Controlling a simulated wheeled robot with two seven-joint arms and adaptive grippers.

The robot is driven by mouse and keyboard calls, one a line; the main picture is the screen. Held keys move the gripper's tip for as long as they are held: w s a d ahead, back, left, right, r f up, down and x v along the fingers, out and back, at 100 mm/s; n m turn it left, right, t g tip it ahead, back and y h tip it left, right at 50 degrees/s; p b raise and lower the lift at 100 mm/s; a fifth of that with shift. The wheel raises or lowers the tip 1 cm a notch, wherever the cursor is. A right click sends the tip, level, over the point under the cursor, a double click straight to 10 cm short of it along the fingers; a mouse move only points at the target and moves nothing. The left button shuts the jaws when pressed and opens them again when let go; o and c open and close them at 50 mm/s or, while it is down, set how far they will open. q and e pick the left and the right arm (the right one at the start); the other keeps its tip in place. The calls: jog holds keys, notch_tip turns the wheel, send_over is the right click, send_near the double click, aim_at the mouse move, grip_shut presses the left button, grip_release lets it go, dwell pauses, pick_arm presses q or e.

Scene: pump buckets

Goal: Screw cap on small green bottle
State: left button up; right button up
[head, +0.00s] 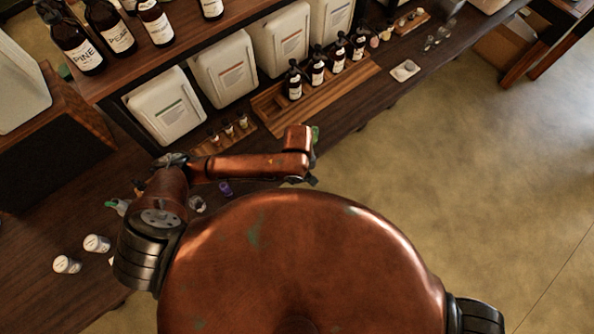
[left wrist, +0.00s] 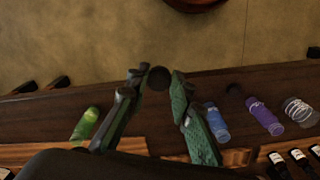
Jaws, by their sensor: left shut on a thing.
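The small green bottle (left wrist: 85,123) stands on the dark wooden counter at the left of the left wrist view. In the head view my left gripper (head: 312,180) is mostly hidden by my arm. My right gripper is not in view.
A blue bottle (left wrist: 217,123), a purple bottle (left wrist: 264,116) and a clear bottle (left wrist: 299,111) stand right of the gripper. A small dark object (left wrist: 235,88) lies near the counter edge. Several pump bottles stand on a wooden tray (head: 268,109) behind. White jars (head: 97,244) are at left.

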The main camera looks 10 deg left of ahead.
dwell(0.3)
pick_arm(q)
jog(key=shift+w+a+r, duration=0.1)
jog(key=shift+w+a, duration=0.1)
jog(key=shift+a, duration=0.05)
jog(key=w+a+r+m+b, duration=0.1)
jog(key=w+a+r+m, duration=0.1)
jog(key=a+r, duration=0.3)
jog(key=w+a+r+m+b, duration=0.2)
jog(key=w+a+r+m, duration=0.1)
jog(key=a+r, duration=0.3)
jog(key=shift+w+a+r+m, duration=0.15)
jog(key=shift+a+r+m, duration=0.2)
jog(key=shift+r, duration=0.45)
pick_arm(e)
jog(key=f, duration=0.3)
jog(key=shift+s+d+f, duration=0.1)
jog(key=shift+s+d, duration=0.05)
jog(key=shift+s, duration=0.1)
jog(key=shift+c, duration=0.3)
